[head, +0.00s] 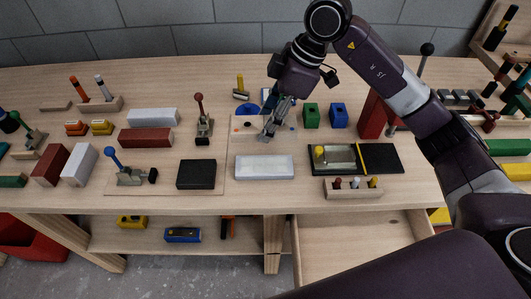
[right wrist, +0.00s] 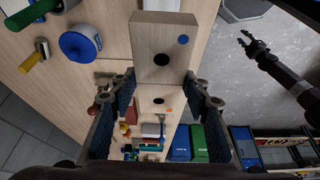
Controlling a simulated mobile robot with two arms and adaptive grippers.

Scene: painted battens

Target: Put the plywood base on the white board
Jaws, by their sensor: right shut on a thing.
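The plywood base (head: 242,127) is a pale wooden block with a dark hole and small coloured dots, behind the white board in the head view. My right gripper (head: 268,131) is shut on its middle. In the right wrist view the base (right wrist: 150,48) runs between the two fingers (right wrist: 163,92), with a blue dot at one end and an orange dot nearer the fingers. I cannot tell whether it is clear of the table. The white board (head: 264,167) lies flat and bare, nearer me. My left gripper (right wrist: 252,42) shows only in the right wrist view, empty with fingers apart.
Green (head: 311,116) and blue (head: 338,116) blocks stand right of the base. A toggle clamp with a red knob (head: 199,98) stands to its left. A black block (head: 196,174) and a black tray (head: 384,158) flank the white board. An open drawer (head: 360,250) is below.

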